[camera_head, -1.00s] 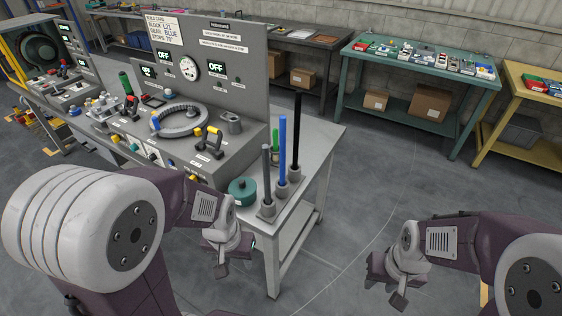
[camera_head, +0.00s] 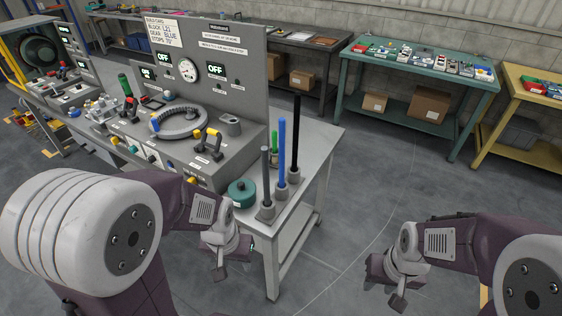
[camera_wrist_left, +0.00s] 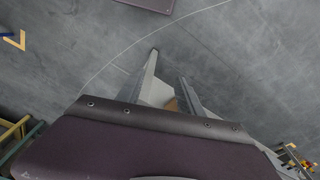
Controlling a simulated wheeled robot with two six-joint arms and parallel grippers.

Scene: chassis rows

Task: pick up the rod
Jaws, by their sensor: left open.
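The task line does not say which rod. My left gripper (camera_head: 221,268) is in front of the bench, left of and nearer than the grey rod, apart from all the rods. In the left wrist view its two fingers (camera_wrist_left: 168,72) are apart, with nothing held between them. My right gripper (camera_head: 394,293) hangs over open floor at the right; its jaw opening cannot be made out.
A teal round part (camera_head: 241,193) sits beside the grey rod. The bench's control panel (camera_head: 205,60) rises behind. A green table (camera_head: 425,68) and a yellow table (camera_head: 540,90) stand at the back right. The floor (camera_head: 370,190) right of the bench is clear.

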